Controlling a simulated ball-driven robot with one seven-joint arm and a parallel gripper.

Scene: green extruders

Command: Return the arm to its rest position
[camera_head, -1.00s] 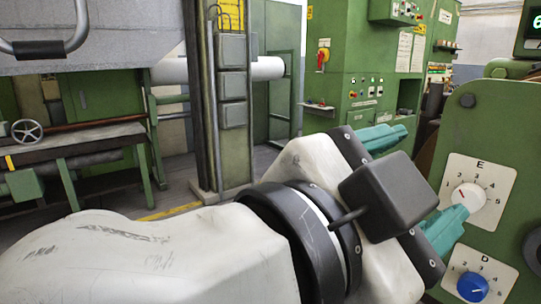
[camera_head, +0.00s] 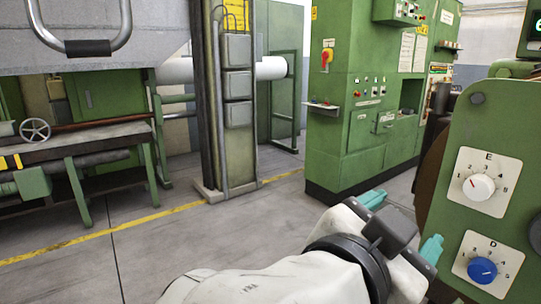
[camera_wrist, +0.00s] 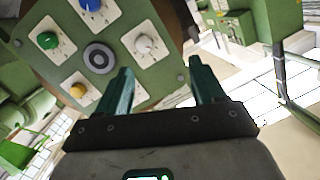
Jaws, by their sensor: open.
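My gripper (camera_head: 402,222) is at the lower right of the head view, with two teal fingers spread apart and nothing between them. It is left of and below the green panel (camera_head: 491,136) and apart from its knobs. In the wrist view my gripper (camera_wrist: 160,88) shows both teal fingers open, with the panel (camera_wrist: 62,68) ahead and to the left. The panel carries a white knob E (camera_head: 478,187) and a blue knob D (camera_head: 482,270). The wrist view also shows a green knob (camera_wrist: 47,40) and a yellow knob (camera_wrist: 78,90).
A green control cabinet (camera_head: 352,150) stands behind, with a grey post (camera_head: 237,150) to its left. A bench with a handwheel (camera_head: 34,130) is at the left. Grey floor (camera_head: 150,240) with a yellow line is open in the middle.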

